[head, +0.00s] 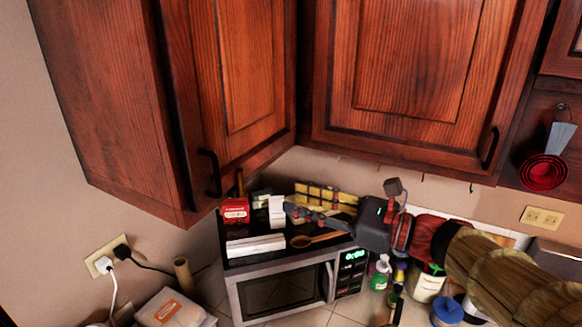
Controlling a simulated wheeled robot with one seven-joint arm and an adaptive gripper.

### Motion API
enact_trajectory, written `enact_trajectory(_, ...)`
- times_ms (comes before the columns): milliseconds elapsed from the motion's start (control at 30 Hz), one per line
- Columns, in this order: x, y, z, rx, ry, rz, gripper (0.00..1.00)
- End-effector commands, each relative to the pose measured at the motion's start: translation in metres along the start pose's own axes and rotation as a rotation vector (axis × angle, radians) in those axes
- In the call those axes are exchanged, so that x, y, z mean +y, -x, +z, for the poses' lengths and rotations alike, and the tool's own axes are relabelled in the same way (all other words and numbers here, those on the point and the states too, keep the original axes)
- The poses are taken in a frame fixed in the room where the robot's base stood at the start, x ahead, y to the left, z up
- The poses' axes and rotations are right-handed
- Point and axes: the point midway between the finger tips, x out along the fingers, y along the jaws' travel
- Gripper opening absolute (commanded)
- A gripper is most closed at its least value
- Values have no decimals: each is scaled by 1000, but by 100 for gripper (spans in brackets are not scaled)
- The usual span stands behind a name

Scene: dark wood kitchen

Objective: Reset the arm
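My arm reaches in from the lower right of the head view. My gripper (297,199) points left, just above the top of the microwave. Its two dark fingers with reddish joints look spread apart, with gold-coloured items showing behind them. I see nothing held between the fingers. Whether the fingers touch anything on the microwave top cannot be told from this view.
The microwave (233,300) stands in the corner. On it are a red box (235,211), a white box (256,245) and a wooden spoon (319,238). Wooden cabinets (405,60) hang above. Bottles (381,271) stand on the counter below my arm. Red measuring cups (543,172) hang at right.

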Motion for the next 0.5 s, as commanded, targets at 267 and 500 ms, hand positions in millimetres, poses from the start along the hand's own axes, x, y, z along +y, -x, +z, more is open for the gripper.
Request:
enact_trajectory(267,25,17,-93,305,397,112,31)
enact_trajectory(500,67,66,-182,599,828,374,31)
